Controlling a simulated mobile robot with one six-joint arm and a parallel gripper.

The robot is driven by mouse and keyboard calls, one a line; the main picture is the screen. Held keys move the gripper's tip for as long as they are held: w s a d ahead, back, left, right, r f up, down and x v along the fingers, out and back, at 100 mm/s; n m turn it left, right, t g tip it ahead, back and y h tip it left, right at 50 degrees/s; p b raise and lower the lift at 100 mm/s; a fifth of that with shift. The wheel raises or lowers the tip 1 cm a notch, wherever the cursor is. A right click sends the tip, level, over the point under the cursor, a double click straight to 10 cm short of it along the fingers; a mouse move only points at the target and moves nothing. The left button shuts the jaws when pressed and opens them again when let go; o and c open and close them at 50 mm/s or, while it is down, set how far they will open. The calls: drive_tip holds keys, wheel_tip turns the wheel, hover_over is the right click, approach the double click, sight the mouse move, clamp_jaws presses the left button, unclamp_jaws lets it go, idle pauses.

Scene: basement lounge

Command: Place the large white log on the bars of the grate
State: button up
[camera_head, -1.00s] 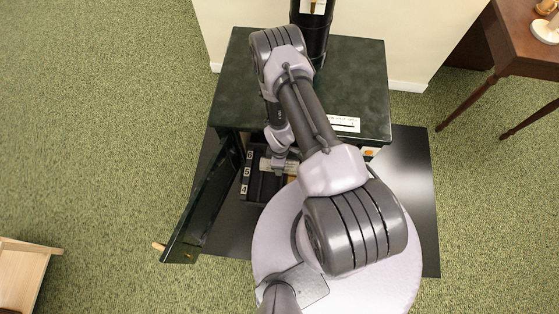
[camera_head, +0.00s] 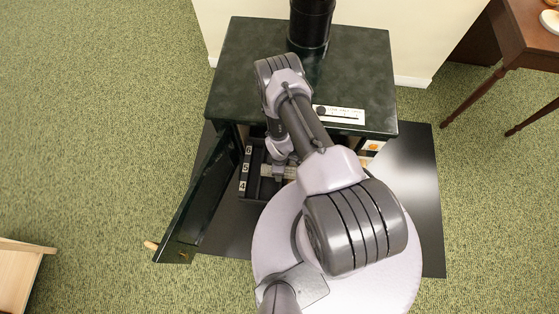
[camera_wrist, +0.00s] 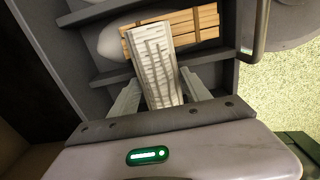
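The white log (camera_wrist: 155,65), pale with a ribbed face, runs between the two fingers of my gripper (camera_wrist: 160,76) in the wrist view. I cannot tell whether the log touches the bars.
A bundle of tan wood strips (camera_wrist: 195,24) and a pale rounded thing (camera_wrist: 112,42) lie behind the log. Labels 4, 5 and 6 (camera_head: 245,168) mark the frame's left side. The green stove (camera_head: 355,75) has its door (camera_head: 198,205) open at left.

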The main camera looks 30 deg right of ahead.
drive_tip(key=shift+o, duration=1.1)
wheel_tip(320, 180, up, 12)
drive_tip(key=p, duration=0.5)
drive_tip(key=shift+r, duration=0.2)
